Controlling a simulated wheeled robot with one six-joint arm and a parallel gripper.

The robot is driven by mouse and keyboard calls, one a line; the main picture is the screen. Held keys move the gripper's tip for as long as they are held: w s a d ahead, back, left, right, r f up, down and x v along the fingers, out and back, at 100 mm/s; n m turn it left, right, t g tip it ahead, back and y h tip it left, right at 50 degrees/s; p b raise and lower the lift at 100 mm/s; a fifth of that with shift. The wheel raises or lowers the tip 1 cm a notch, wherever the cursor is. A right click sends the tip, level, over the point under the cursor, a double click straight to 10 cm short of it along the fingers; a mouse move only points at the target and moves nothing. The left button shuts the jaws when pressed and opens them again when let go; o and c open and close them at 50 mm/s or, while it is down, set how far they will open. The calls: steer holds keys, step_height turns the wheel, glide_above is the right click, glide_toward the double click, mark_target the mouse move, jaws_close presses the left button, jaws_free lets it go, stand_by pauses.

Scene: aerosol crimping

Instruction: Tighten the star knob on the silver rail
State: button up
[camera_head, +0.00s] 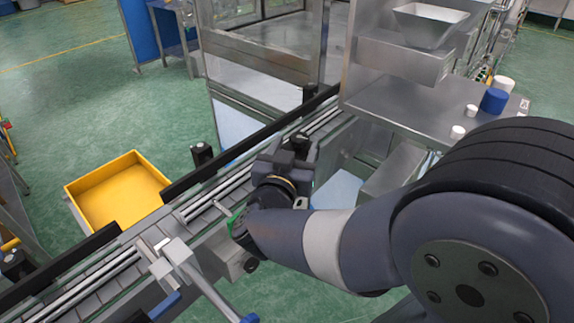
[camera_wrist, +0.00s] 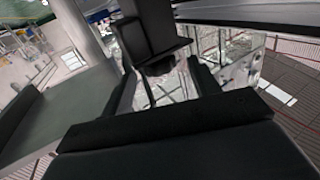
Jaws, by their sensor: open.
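A silver rail (camera_head: 323,118) runs diagonally along the conveyor, partly covered by my arm. My gripper (camera_head: 290,153) is over the conveyor beside this rail, with its jaws apart. In the wrist view, the two dark fingers of my gripper (camera_wrist: 162,72) reach forward, left and right of a dark block (camera_wrist: 150,38) with a small rounded dark part under it. I cannot tell whether this is the star knob or whether the fingers touch it. No star shape is clear in either view.
Black posts stand along the conveyor, one at left (camera_head: 202,153) and one farther back (camera_head: 309,91). A silver clamp with blue-tipped handles (camera_head: 172,262) sits on the near conveyor. A yellow bin (camera_head: 118,190) is on the floor at left. A steel table (camera_head: 400,108) holds white and blue containers.

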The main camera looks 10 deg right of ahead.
steer(key=v, duration=0.7)
stand_by(0.3)
